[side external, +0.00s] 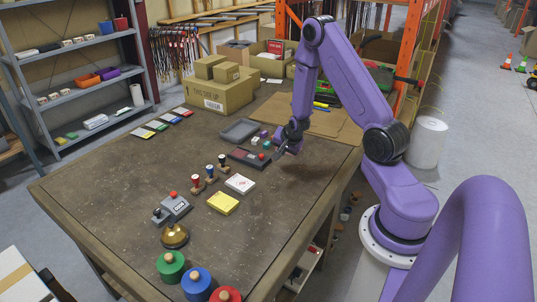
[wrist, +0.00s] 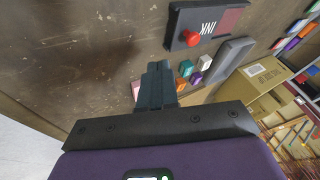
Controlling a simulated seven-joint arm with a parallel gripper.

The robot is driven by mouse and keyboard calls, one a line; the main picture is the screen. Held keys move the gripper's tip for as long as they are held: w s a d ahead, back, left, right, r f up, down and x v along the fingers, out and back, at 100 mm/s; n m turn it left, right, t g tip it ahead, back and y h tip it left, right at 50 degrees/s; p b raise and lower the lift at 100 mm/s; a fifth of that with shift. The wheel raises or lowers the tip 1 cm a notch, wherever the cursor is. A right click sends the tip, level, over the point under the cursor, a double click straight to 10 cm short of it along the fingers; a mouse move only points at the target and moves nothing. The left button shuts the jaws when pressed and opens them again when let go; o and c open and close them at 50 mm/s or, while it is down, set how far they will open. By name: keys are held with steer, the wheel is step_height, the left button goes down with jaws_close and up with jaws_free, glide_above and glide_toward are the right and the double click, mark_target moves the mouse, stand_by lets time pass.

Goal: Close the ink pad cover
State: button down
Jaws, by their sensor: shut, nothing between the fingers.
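The ink pad (side external: 238,153) is a dark, low box near the middle of the table. In the wrist view the ink pad (wrist: 175,22) has a dark cover lettered INK (wrist: 208,27) with a red knob (wrist: 193,38). A dark red pad area (wrist: 234,19) shows uncovered beside the lettering, at the end away from the knob. My gripper (side external: 281,154) is low over the table, just right of the ink pad in the side view. In the wrist view its fingers (wrist: 156,72) are together and empty, apart from the knob.
Small coloured blocks (wrist: 206,63) and a grey tray (wrist: 232,57) lie close to the ink pad. Stamps (side external: 210,172), a yellow pad (side external: 222,203) and a white card (side external: 240,184) lie nearer the front. Cardboard boxes (side external: 220,95) stand behind. The table right of the gripper is clear.

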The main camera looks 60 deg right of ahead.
mark_target(251, 157)
steer(key=x, duration=0.2)
steer(key=shift+w+f, duration=0.15)
steer(key=shift+f, duration=0.1)
steer(key=shift+w+a+f, duration=0.1)
steer(key=shift+w, duration=0.5)
steer(key=shift+w+a+f, duration=0.1)
steer(key=shift+w, duration=0.5)
steer(key=shift+w+a+f, duration=0.1)
steer(key=shift+w+f, duration=0.05)
steer(key=shift+w, duration=0.55)
steer(key=shift+w, duration=4)
